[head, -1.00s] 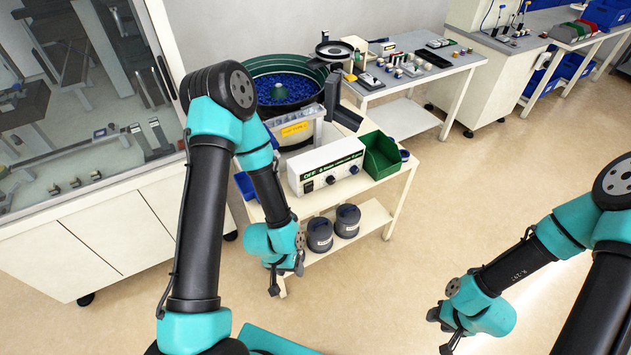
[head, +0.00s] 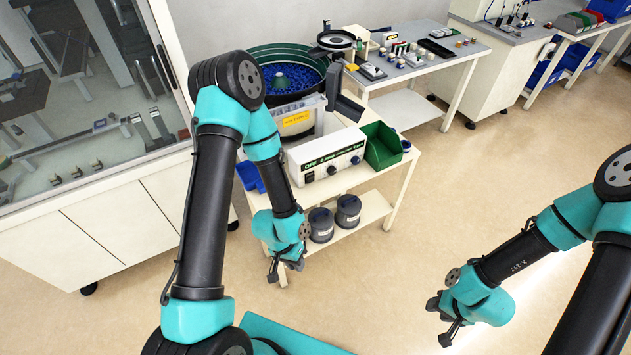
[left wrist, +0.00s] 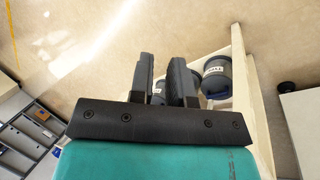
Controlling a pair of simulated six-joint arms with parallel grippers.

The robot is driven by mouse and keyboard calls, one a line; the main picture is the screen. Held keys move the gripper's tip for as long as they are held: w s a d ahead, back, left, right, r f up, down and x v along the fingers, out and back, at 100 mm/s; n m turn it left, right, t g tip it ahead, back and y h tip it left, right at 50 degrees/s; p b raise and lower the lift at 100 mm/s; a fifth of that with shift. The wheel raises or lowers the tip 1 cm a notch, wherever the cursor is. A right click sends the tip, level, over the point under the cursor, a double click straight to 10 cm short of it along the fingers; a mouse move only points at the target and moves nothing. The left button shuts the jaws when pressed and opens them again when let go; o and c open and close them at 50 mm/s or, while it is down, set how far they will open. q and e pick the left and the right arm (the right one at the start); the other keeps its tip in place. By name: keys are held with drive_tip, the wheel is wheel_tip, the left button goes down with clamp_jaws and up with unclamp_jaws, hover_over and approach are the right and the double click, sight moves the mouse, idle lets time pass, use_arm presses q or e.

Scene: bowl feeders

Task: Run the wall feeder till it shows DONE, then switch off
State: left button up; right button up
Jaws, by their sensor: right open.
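The bowl feeder (head: 318,62) is a dark green bowl with blue parts inside, on a cream cart by the wall. Its white control box (head: 326,156) stands on the cart's front. My left gripper (head: 286,272) hangs empty in front of the cart, below the box. Its fingers are apart in the left wrist view (left wrist: 162,82). My right gripper (head: 441,323) is open and empty over the floor, at lower right.
A green bin (head: 382,146) stands right of the box, and a blue bin (head: 250,176) is at the cart's left. Two grey pots (head: 347,212) stand on the lower shelf. A glazed cabinet (head: 110,215) is at left. The floor (head: 480,180) between cart and right arm is clear.

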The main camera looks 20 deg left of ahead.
use_arm(q)
drive_tip(key=m+g, duration=0.1)
drive_tip(key=s+d+m+g, duration=0.1)
drive_tip(key=m, duration=0.1)
drive_tip(key=shift+d+f, duration=0.15)
drive_tip(key=shift+f, duration=0.05)
clamp_jaws()
drive_tip(key=w+a+m+t+y, duration=0.2)
drive_tip(key=w+a+m+y, duration=0.1)
drive_tip(key=w+m+y, duration=1.2)
drive_tip(key=w+d+r+m+t, duration=0.7)
drive_tip(key=t, duration=0.2)
drive_tip(key=shift+w, duration=0.25)
drive_tip(key=shift+d, duration=0.1)
